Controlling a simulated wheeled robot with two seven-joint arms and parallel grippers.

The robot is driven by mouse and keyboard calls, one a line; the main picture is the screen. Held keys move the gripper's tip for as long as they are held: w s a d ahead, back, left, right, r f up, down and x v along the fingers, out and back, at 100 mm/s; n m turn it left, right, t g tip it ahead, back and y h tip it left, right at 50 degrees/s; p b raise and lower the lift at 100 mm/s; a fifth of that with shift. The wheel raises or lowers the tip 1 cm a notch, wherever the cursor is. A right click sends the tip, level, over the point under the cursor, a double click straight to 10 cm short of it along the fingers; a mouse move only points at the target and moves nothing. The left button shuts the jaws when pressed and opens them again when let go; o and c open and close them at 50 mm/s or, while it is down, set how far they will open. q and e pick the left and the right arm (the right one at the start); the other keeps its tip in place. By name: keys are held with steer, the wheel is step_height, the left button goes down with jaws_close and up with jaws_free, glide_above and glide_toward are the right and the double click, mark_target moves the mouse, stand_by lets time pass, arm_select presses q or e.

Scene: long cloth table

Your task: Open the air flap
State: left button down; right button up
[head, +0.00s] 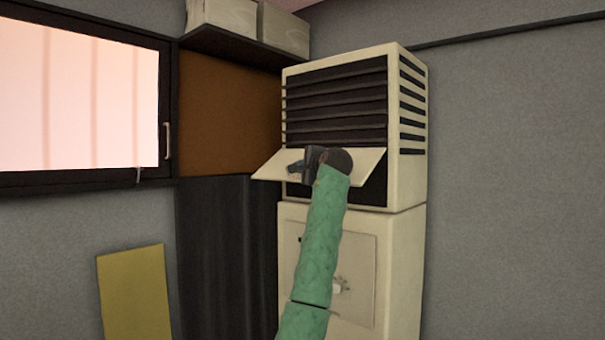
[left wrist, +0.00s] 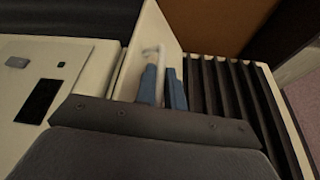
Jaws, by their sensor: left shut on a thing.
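The air flap (head: 366,160) is a cream panel low on the front of the tall cream air unit (head: 408,180). It stands tilted outward, with a dark opening (head: 372,187) showing below it. My left gripper (head: 293,168) is at the flap's outer face, its arm rising from below in a green sleeve. In the left wrist view the flap (left wrist: 150,25) carries a pale bar handle (left wrist: 158,62). My left gripper's blue fingers (left wrist: 163,78) are shut on this handle; their grip is partly hidden. My right gripper is in neither view.
Dark louvres (head: 335,105) lie above the flap. The lower cabinet (head: 400,270) has a front panel (head: 357,260) behind my arm. A window (head: 80,95) is at the left, and a yellow board (head: 135,295) stands below it. A shelf with boxes (head: 283,28) is above.

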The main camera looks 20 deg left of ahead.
arm_select(q)
steer(key=shift+r, duration=0.25)
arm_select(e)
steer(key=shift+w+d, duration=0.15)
arm_select(q)
steer(key=c, duration=1.5)
jaws_free()
steer(key=shift+f, duration=0.1)
steer(key=shift+b+v, duration=1.85)
steer(key=shift+v, duration=2.05)
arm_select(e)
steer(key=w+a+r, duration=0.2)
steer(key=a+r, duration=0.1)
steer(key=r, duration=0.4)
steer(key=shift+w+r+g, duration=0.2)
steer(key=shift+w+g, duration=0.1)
